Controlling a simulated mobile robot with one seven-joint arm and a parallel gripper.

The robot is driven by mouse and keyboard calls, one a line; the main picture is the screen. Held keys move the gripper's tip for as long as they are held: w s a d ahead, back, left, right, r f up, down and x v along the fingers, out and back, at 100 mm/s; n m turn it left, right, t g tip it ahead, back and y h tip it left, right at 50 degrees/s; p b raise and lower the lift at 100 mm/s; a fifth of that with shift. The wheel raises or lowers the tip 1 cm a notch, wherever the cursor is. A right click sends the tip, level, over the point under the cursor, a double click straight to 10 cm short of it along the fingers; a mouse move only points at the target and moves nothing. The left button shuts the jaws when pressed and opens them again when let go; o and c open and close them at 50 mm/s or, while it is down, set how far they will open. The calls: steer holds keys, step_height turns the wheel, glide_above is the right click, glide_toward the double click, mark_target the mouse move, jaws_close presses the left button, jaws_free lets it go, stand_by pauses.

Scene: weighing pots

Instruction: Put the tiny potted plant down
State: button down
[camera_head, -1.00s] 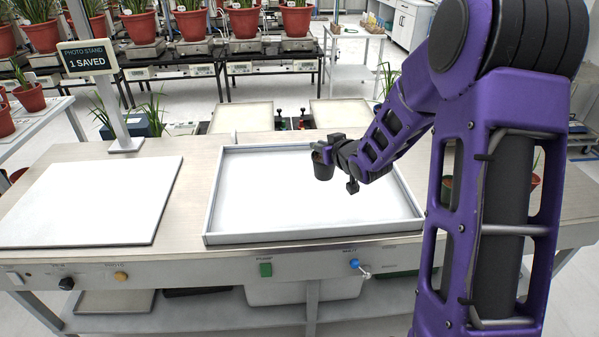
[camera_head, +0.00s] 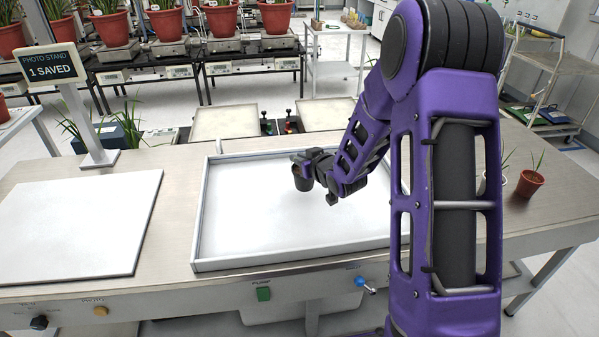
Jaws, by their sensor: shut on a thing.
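My gripper (camera_head: 309,164) is shut on a small dark pot (camera_head: 303,180), the tiny potted plant. The pot hangs roughly upright over the back middle part of the white rimmed tray (camera_head: 293,259) on the bench. The plant in it is too small and too covered by my fingers to make out. I cannot tell how far the pot's base is above the tray floor. No other thing shows in the tray.
A flat white board (camera_head: 75,225) lies on the bench at left, before a "1 SAVED" photo stand sign (camera_head: 50,66). Bare bench separates board and tray.

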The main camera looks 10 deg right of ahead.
steer(key=shift+f+b, duration=0.3)
steer(key=shift+f, duration=1.4)
steer(key=shift+f, duration=0.15)
steer(key=c, duration=0.9)
jaws_free()
steer(key=shift+r, duration=0.2)
steer(key=p+v, duration=0.1)
steer(key=v, duration=1.1)
